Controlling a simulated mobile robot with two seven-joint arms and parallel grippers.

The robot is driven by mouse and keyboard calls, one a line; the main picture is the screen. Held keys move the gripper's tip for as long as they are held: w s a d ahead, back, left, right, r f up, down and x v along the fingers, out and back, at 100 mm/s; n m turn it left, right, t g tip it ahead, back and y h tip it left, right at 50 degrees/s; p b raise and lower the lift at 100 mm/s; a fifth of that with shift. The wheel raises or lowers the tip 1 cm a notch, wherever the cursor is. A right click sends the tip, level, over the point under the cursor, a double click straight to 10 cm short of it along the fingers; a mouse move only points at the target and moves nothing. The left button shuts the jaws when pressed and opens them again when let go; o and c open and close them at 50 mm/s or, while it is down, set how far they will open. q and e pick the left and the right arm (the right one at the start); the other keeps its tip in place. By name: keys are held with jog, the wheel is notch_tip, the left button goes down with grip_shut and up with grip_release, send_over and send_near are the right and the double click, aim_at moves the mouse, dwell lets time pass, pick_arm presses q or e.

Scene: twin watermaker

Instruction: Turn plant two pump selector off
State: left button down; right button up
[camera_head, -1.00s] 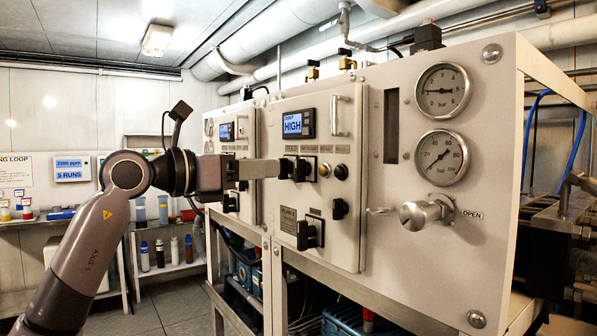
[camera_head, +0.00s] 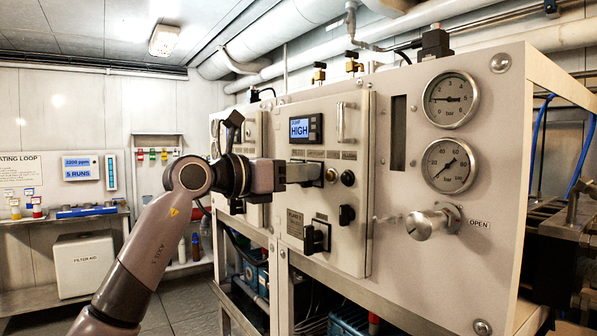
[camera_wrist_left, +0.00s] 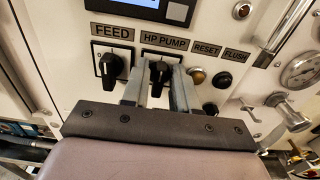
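The plant two panel (camera_head: 334,245) carries a display reading PUMP HIGH (camera_head: 305,128). In the left wrist view, the black HP PUMP selector (camera_wrist_left: 158,72) sits under its label, its handle roughly upright. The black FEED selector (camera_wrist_left: 109,68) is to its left, handle also roughly upright. My left gripper (camera_head: 316,173) is at the panel's selector row and hides the selectors in the head view. In the left wrist view its fingers (camera_wrist_left: 160,76) stand apart, one on each side of the HP PUMP handle; I cannot tell whether they touch it. My right gripper is not in view.
RESET (camera_wrist_left: 197,77) and FLUSH (camera_wrist_left: 222,80) buttons are just right of the gripper. A lower black knob (camera_head: 316,238) and a metal valve handle (camera_head: 431,222) stick out. Two gauges (camera_head: 451,99) are at right. A shelf (camera_head: 62,222) stands at left.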

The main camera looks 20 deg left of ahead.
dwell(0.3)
pick_arm(q)
jog(key=n+p, duration=0.3)
jog(key=n, duration=0.3)
jog(key=n+p, duration=0.4)
jog(key=n, duration=0.1)
jog(key=shift+w+a+f+n, duration=0.1)
jog(key=shift+w+a+n, duration=0.1)
jog(key=shift+n, duration=0.2)
dwell(0.4)
jog(key=c, duration=1.2)
grip_release()
jog(key=shift+o, duration=0.2)
jog(key=b+v, duration=0.1)
jog(key=v, duration=0.6)
jog(key=shift+b, duration=0.3)
